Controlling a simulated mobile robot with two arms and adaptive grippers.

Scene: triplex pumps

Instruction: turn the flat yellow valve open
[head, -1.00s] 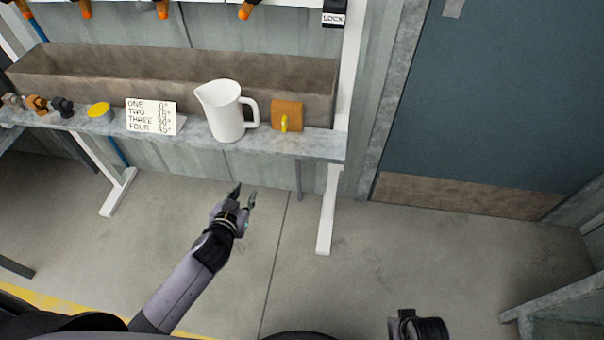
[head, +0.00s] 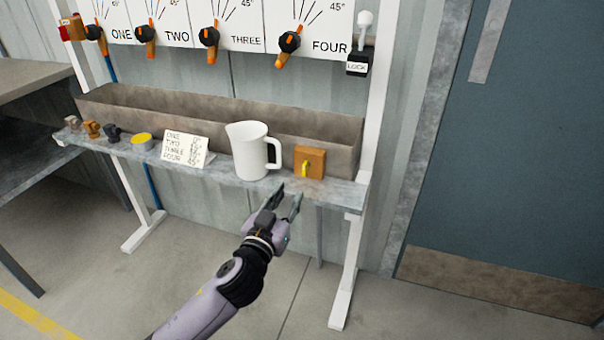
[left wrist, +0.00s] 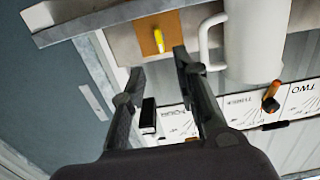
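The yellow valve (head: 306,168) is a small handle on the front of an orange-brown block (head: 316,163) at the right end of the grey shelf. In the left wrist view the yellow handle (left wrist: 158,40) shows on its block (left wrist: 171,27), beyond the fingertips. My left gripper (head: 288,190) is open and empty, just in front of the shelf edge, below and left of the block. In the left wrist view its two fingers (left wrist: 158,62) are spread apart, with nothing between them. My right gripper is in neither current view.
A white pitcher (head: 249,152) stands left of the block, its handle towards it. Further left are a sign card (head: 184,150), a yellow-topped tin (head: 142,141) and small fittings. A trough (head: 200,111) lies behind. Orange-handled dials (head: 289,43) hang above.

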